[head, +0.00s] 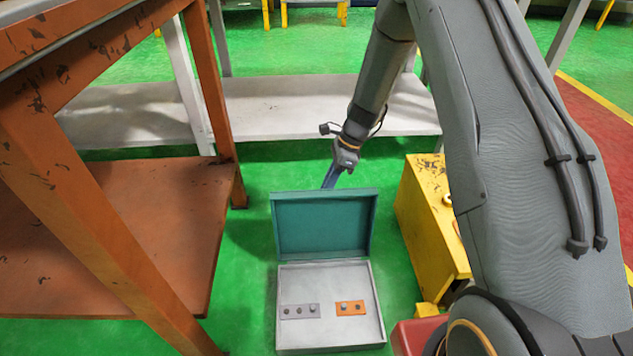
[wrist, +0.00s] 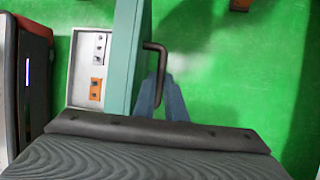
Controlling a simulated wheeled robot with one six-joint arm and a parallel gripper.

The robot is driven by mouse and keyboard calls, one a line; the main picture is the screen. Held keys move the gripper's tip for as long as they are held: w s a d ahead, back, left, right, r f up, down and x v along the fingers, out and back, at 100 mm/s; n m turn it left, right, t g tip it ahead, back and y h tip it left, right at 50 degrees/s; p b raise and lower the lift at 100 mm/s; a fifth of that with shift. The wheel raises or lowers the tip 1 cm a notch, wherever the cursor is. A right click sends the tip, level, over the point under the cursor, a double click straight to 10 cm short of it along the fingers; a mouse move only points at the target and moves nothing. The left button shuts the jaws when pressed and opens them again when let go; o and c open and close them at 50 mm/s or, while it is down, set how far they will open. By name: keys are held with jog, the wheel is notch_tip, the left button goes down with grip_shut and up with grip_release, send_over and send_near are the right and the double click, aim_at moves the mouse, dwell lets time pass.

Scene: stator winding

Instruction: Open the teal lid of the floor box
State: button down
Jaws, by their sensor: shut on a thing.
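The floor box (head: 330,283) stands on the green floor in the head view, its grey inside uncovered. Its teal lid (head: 322,226) stands raised, roughly upright, at the box's far edge. In the wrist view the lid (wrist: 124,62) shows nearly edge-on, with a dark bent handle (wrist: 156,47) on its outer face. My gripper (head: 330,182) is behind the lid in the head view, its lower fingers hidden by it. In the wrist view my blue fingers (wrist: 159,88) are shut on the handle.
In the box lie a grey plate (head: 300,311) and an orange plate (head: 350,307), each with small knobs. A yellow cabinet (head: 430,220) stands at right, a rusty orange table (head: 95,215) at left. A low white shelf (head: 290,105) is behind.

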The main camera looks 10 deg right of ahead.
aim_at(330, 196)
jog(key=s+p, duration=0.1)
jog(key=s, duration=0.1)
jog(key=s+r+p, duration=0.1)
jog(key=p, duration=0.1)
jog(key=s+r+p, duration=0.1)
jog(key=s+p, duration=0.1)
jog(key=shift+s+a, duration=0.25)
jog(key=shift+s, duration=0.05)
jog(key=shift+s+p, duration=0.55)
jog(key=shift+p, duration=0.05)
jog(key=c, duration=2.1)
grip_release()
jog(key=shift+w, duration=0.1)
jog(key=shift+d, duration=0.1)
jog(key=p+v, duration=0.2)
jog(key=v, duration=0.5)
jog(key=shift+d+r, duration=0.15)
jog(key=shift+r, duration=0.2)
